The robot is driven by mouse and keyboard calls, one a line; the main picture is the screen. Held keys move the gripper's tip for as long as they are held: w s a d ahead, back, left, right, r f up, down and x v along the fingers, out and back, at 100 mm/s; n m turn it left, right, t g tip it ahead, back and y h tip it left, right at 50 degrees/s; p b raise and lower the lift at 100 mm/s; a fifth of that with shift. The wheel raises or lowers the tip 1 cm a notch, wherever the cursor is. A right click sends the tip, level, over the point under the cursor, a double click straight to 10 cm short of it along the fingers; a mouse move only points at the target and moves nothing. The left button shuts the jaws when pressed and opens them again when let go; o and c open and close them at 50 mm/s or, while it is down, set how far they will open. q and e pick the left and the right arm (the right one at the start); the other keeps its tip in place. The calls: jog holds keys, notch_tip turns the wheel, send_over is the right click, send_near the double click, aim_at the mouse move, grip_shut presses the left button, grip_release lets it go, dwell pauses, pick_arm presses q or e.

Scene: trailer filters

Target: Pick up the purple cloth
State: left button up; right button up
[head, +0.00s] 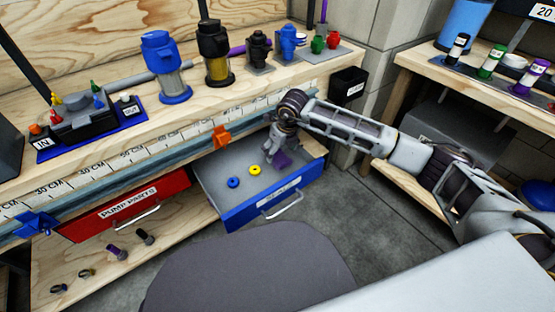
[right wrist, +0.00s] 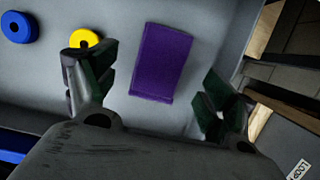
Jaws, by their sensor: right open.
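The purple cloth (right wrist: 160,63) lies on the grey floor of the open blue drawer. In the head view it (head: 281,161) shows partly, under my right gripper (head: 275,150). In the right wrist view my right gripper (right wrist: 150,90) is open, with one finger on each side of the cloth's near end. The cloth reaches beyond the fingertips, and nothing is held. I cannot tell whether the fingers touch the drawer floor. My left gripper is not in view.
A blue ring (head: 233,183) and a yellow ring (head: 255,170) lie in the blue drawer (head: 262,213), left of the cloth. The drawer's walls surround the gripper. The workbench edge with an orange clamp (head: 222,137) is close to my right arm. A red drawer (head: 130,207) is at left.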

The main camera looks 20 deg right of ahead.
aim_at(278, 156)
jog(key=shift+f, duration=0.55)
jog(key=shift+w+f+b, duration=0.1)
jog(key=shift+f+b, duration=0.2)
jog(key=shift+b, duration=0.05)
jog(key=shift+b+x, duration=0.35)
jog(key=shift+x, duration=0.6)
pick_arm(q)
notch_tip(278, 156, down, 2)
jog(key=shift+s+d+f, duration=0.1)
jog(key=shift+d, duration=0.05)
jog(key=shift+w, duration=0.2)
pick_arm(e)
jog(key=c, duration=1)
jog(key=shift+r, duration=0.15)
